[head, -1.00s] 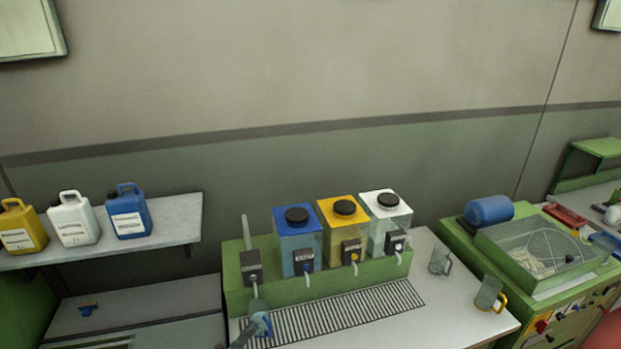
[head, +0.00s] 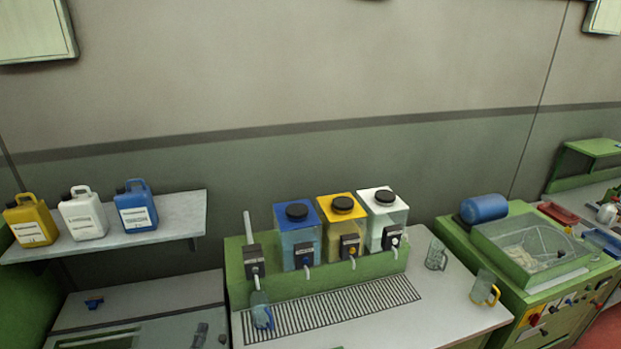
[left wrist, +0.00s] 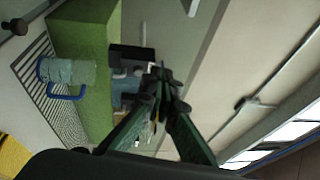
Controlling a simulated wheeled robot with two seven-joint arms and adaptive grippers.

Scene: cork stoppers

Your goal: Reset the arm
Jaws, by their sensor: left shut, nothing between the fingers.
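My left gripper (head: 200,334) shows only a little at the bottom edge of the head view, left of the dispenser bench. In the left wrist view its two dark fingers (left wrist: 162,76) meet at the tips, shut and empty. A clear mug with a blue handle (head: 262,314) stands on the drip grate under the leftmost spout. It also shows in the left wrist view (left wrist: 68,72), to the left of the fingers and apart from them. My right gripper is in neither view.
The green dispenser (head: 328,274) carries blue, yellow and white-topped tanks. A clear mug (head: 434,254) and a yellow-handled mug (head: 482,288) stand on the counter's right. Yellow, white and blue jugs (head: 136,208) stand on a shelf (head: 180,217). A green machine (head: 530,250) is at right.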

